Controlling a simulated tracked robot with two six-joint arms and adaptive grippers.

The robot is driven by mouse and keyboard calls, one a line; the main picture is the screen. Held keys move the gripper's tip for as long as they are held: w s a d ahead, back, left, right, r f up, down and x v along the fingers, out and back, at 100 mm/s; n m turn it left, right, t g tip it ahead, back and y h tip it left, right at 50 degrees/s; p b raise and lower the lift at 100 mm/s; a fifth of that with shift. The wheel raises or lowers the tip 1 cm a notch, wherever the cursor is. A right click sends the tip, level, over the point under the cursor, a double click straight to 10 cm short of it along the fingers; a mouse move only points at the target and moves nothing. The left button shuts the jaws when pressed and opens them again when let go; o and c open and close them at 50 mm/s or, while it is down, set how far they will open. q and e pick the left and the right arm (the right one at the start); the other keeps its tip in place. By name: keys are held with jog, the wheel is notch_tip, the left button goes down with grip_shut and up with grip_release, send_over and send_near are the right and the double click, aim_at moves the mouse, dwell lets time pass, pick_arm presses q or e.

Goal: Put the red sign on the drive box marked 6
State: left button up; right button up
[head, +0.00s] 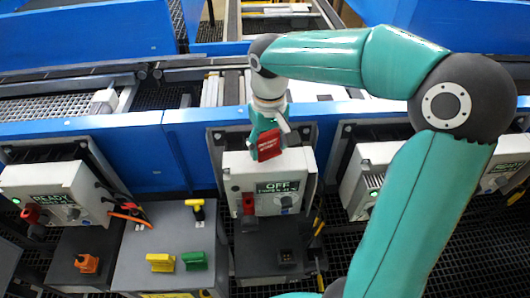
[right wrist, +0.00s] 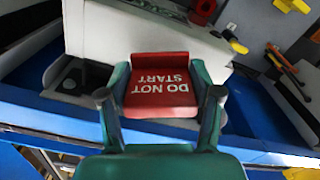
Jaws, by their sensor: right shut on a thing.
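My right gripper (head: 266,146) is shut on the red sign (head: 270,143). In the right wrist view the sign (right wrist: 162,84) sits between the two fingers, its white words DO NOT START upside down. The sign is at the upper rear edge of a pale drive box (head: 240,165), whose dark display reads OFF. This box also shows behind the sign in the right wrist view (right wrist: 120,35). I cannot tell whether sign and box touch. No number 6 is readable on any box. My left gripper is not in view.
Another pale drive box (head: 50,183) reading READY stands left, and one (head: 375,165) stands right, partly behind my right arm. A grey bench (head: 175,220) holds yellow and green blocks. An orange piece (head: 87,263) lies left of it. The blue conveyor rail (head: 185,125) runs behind the boxes.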

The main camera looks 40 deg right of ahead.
aim_at(268, 136)
jog(key=shift+f, duration=1.2)
jog(key=shift+f, duration=0.2)
jog(key=o, duration=1.2)
jog(key=shift+r, duration=0.15)
notch_tip(268, 136, up, 12)
jog(key=shift+r, duration=0.1)
